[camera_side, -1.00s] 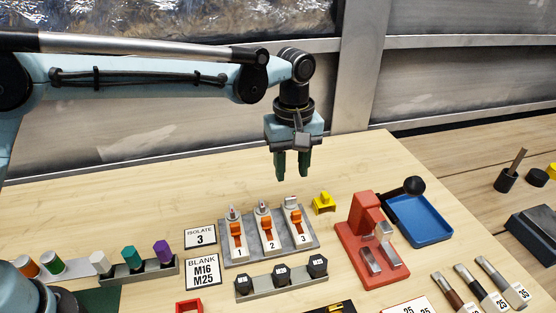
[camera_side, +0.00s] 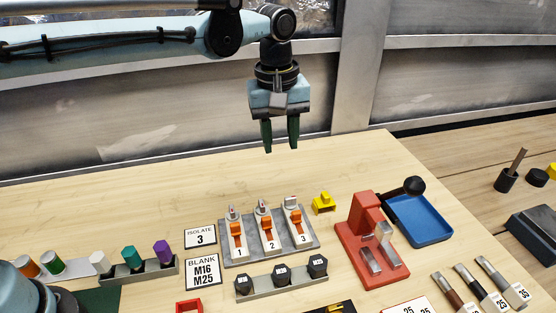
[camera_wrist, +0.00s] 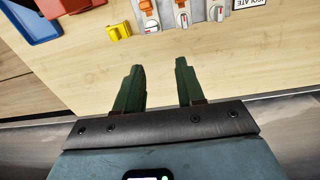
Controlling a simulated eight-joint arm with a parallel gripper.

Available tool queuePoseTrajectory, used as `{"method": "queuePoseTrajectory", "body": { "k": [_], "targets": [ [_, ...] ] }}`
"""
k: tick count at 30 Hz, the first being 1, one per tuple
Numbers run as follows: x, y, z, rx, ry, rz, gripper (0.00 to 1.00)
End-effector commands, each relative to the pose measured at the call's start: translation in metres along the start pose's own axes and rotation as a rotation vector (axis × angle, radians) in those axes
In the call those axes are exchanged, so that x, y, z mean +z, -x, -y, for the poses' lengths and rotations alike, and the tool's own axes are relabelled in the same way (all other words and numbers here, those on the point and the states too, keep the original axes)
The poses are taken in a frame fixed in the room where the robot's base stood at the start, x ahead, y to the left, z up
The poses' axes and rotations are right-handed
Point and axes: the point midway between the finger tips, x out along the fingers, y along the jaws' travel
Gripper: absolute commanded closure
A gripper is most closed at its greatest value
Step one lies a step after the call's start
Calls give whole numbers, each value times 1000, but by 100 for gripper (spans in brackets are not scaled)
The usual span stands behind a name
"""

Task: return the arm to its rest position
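My gripper (camera_side: 281,134) hangs in the air above the back part of the wooden table, fingers pointing down. In the wrist view my gripper (camera_wrist: 158,85) shows two green fingers set apart with nothing between them, only bare table behind. The switch panel (camera_side: 268,240) with three orange levers sits on the table below and in front of the gripper. The yellow piece (camera_side: 324,203) lies at the panel's right; it also shows in the wrist view (camera_wrist: 119,32).
A red press-like device (camera_side: 371,250) and a blue tray (camera_side: 424,222) stand to the right. A holder with dark hex plugs (camera_side: 281,279) lies in front of the panel. Coloured plugs (camera_side: 132,254) stand at left. The table's back strip is clear; a grey wall (camera_side: 150,110) stands behind.

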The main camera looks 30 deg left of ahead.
Motion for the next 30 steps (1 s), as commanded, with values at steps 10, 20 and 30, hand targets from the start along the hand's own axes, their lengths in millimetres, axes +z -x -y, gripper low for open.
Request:
{"method": "queuePoseTrajectory", "body": {
  "k": [10,20,30],
  "targets": [
    [-20,29,90,145,-248,-136,62],
    [-16,20,176,212,-489,-332,62],
    [-4,-13,236,198,-684,-521,62]
  ]
}}
